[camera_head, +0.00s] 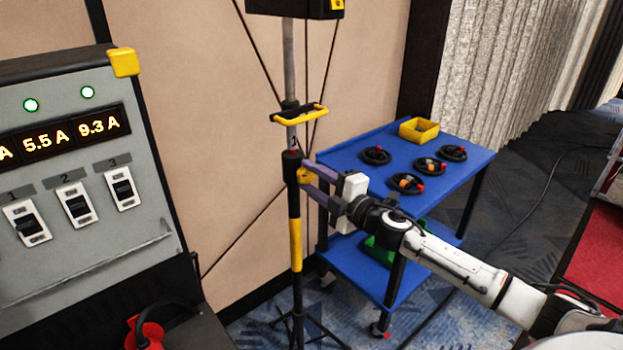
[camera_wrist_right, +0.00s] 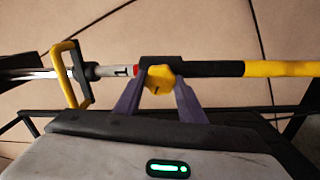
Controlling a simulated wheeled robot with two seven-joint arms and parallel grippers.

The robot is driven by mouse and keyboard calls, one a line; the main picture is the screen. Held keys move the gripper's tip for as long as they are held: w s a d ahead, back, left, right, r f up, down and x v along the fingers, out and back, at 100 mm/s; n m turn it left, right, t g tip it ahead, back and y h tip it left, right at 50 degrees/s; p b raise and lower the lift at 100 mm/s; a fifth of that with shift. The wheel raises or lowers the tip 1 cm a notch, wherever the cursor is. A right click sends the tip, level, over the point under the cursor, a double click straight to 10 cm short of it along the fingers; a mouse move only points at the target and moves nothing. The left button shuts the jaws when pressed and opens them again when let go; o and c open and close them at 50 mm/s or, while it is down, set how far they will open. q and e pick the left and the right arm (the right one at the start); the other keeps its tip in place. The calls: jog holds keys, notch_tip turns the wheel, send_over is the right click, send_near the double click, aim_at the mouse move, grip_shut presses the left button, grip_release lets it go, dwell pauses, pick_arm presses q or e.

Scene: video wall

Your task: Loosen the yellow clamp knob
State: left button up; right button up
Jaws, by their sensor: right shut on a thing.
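The yellow clamp knob (camera_wrist_right: 160,79) sits on the black collar of the upright stand pole. It also shows in the head view (camera_head: 305,176), partly covered by my gripper. My right gripper (camera_wrist_right: 159,92) has its purple fingers closed around the knob, one on each side. In the head view the right gripper (camera_head: 308,177) reaches the pole from the right. The stand pole (camera_head: 294,215) is black with a yellow band below the collar. A yellow handle (camera_head: 299,113) is fixed to the pole above the knob. My left gripper is not in view.
A grey panel (camera_head: 85,160) with switches and lit current readouts fills the left. Cables run across the beige wall.

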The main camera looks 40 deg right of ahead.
jog(key=n, duration=0.5)
jog(key=shift+n, duration=0.3)
jog(key=n, duration=0.5)
jog(key=shift+f+b, duration=0.1)
jog(key=shift+b, duration=0.25)
jog(key=shift+n, duration=0.3)
jog(key=o, duration=1)
jog(key=shift+o, duration=0.2)
jog(key=s+b, duration=0.2)
jog(key=s, duration=0.8)
jog(key=shift+s+d, duration=0.15)
jog(key=shift+d, duration=0.25)
